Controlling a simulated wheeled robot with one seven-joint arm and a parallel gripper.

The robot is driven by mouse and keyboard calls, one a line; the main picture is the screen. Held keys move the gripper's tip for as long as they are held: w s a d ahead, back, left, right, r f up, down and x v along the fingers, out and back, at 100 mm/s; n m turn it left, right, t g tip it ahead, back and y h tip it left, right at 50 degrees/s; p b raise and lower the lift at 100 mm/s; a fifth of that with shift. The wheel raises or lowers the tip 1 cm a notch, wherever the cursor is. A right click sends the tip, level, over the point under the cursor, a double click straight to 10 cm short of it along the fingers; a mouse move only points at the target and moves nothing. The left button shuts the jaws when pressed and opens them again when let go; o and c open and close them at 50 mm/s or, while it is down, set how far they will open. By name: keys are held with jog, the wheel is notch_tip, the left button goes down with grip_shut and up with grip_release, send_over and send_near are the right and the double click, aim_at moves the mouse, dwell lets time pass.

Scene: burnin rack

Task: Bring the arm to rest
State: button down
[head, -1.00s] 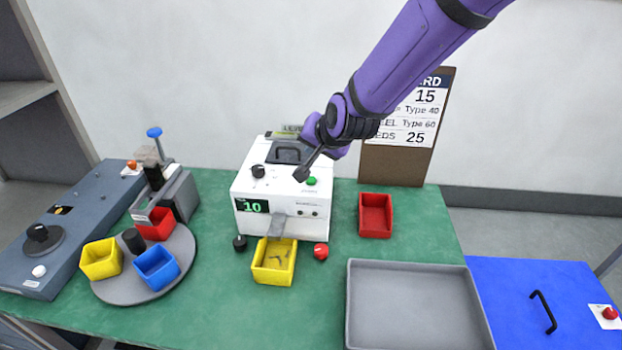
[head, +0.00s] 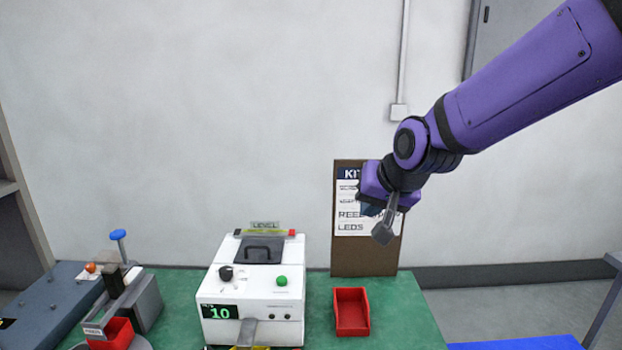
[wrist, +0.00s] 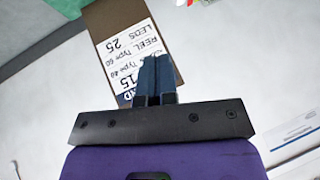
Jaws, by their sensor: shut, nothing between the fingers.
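My purple arm reaches in from the upper right of the head view. My gripper (head: 372,210) hangs in the air in front of the brown kit board (head: 366,257), above the back of the green bench. In the wrist view its two dark blue fingers (wrist: 155,78) are together with nothing between them. Behind them the kit board also shows in the wrist view (wrist: 105,18), upside down, with a white sheet of printed lines. The fingers cover part of the sheet.
A white counter machine (head: 250,290) reading 10 stands on the green bench (head: 405,325). A red bin (head: 351,312) is right of it. A grey press (head: 137,305), a red bin (head: 112,335) and a grey-blue unit (head: 45,310) are at the left.

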jog(key=s+d+r+g+h, duration=0.1)
jog(key=s+d+r, duration=0.1)
jog(key=s+d, duration=0.7)
jog(key=s+d+r+h, duration=0.2)
jog(key=s+d+r, duration=0.1)
jog(key=s+d, duration=0.7)
jog(key=s, duration=0.4)
jog(key=shift+s+d+r+n+g+h, duration=0.25)
jog(key=shift+r+n+g+h, duration=0.05)
jog(key=shift+n+g, duration=0.1)
dwell(0.9)
